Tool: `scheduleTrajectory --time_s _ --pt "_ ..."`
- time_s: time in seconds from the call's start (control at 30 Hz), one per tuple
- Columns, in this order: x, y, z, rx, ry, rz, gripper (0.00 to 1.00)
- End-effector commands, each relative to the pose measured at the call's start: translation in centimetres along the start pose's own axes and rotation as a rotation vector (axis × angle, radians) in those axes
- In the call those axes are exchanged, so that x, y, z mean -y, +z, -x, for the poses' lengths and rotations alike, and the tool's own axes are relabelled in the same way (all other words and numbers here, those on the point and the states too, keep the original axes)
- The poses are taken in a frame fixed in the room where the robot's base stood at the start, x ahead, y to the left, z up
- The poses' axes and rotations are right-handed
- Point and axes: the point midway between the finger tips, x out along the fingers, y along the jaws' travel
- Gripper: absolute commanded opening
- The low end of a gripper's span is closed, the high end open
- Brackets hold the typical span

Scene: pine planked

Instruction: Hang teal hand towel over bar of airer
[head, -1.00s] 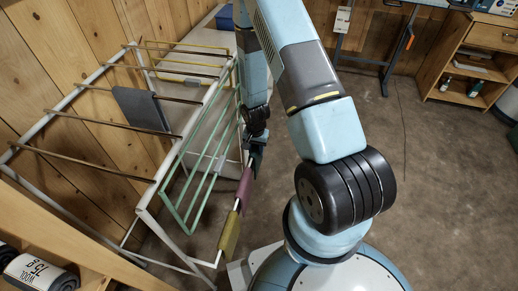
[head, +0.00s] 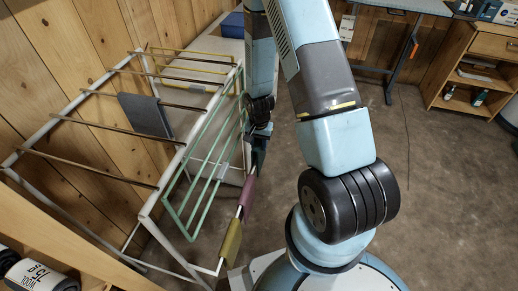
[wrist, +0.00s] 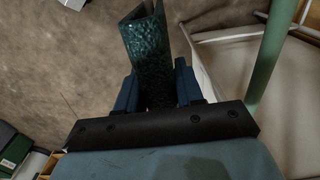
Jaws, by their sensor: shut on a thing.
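The airer (head: 152,199) stands at the left, a white frame with several brown bars and a green wing (head: 182,219). A grey cloth (head: 146,115) hangs over one brown bar. My gripper (head: 260,131) is beside the airer's right side, above the outer rail. It is shut on the teal hand towel (wrist: 148,50), which shows dark and folded between the blue fingers in the wrist view. In the head view only a small dark part of the towel shows below the gripper. The towel appears apart from the brown bars.
A maroon cloth (head: 247,191) and an olive cloth (head: 231,239) are on the low outer rail below my gripper. A wooden shelf with a labelled roll (head: 30,276) is at the lower left. A workbench and wooden cabinet (head: 477,65) stand at the back right. The floor at right is open.

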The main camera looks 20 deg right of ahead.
Motion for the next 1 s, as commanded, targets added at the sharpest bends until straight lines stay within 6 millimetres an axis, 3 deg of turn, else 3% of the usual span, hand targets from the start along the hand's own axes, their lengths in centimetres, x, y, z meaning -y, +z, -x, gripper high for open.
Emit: scheduleTrajectory --time_s 1.0 --pt "0.1 0.0 9.9 -0.002 -0.002 0.002 0.2"
